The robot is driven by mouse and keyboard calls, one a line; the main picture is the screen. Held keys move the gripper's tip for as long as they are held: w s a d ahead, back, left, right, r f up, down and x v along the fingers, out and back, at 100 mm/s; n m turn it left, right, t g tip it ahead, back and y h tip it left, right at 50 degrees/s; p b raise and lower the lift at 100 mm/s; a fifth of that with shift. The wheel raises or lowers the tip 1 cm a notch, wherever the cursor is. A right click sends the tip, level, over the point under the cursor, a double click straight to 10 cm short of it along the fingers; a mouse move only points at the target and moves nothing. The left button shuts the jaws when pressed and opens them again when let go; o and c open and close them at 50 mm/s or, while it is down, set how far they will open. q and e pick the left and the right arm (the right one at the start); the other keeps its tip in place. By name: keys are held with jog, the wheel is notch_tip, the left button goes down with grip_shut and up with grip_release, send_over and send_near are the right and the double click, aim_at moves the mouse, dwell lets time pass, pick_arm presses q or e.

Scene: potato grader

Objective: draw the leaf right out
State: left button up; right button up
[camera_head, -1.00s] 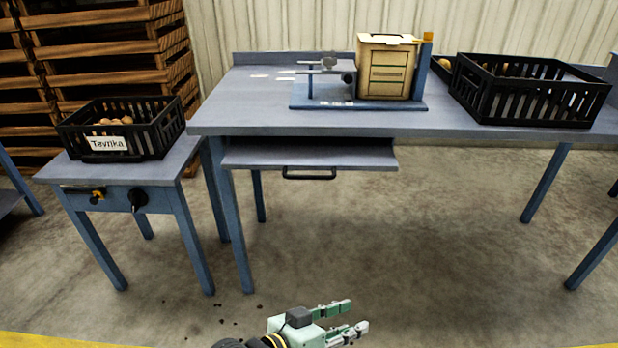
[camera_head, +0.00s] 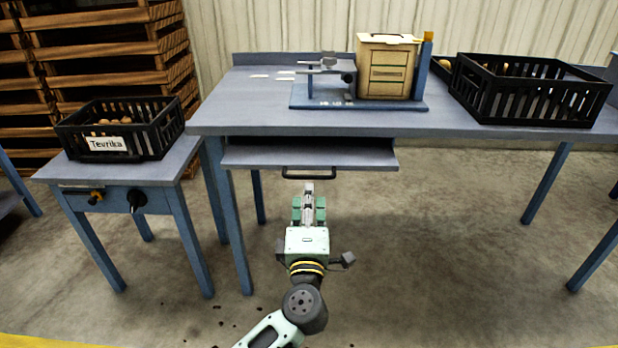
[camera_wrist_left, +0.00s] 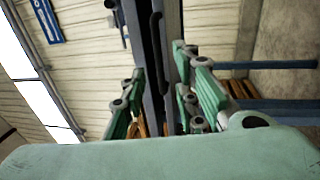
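The leaf (camera_head: 300,155) is a grey-blue board partly slid out from under the front of the table (camera_head: 260,115). A black bar handle (camera_head: 309,174) sits on its front edge. The handle also shows in the left wrist view (camera_wrist_left: 156,45), beyond the fingers. My left gripper (camera_head: 308,190) is just below and in front of the handle in the head view, pointing at it. In the left wrist view its two green fingers (camera_wrist_left: 163,95) are spread apart with nothing held between them. It looks apart from the handle. My right gripper is not in view.
On the table stand a sample stand with a wooden box (camera_head: 386,70) and a black crate (camera_head: 530,95). A small side table (camera_head: 75,172) at left carries a labelled crate of potatoes (camera_head: 120,140). The floor in front of the leaf is clear.

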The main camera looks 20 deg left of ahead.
aim_at(309, 177)
pick_arm(q)
jog(key=b+x, duration=0.1)
jog(key=x, duration=0.6)
jog(key=shift+w+r, duration=0.1)
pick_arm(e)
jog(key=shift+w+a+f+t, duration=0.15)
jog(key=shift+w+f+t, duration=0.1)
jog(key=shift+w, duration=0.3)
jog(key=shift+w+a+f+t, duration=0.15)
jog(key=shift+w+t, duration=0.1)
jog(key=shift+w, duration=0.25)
pick_arm(q)
grip_shut()
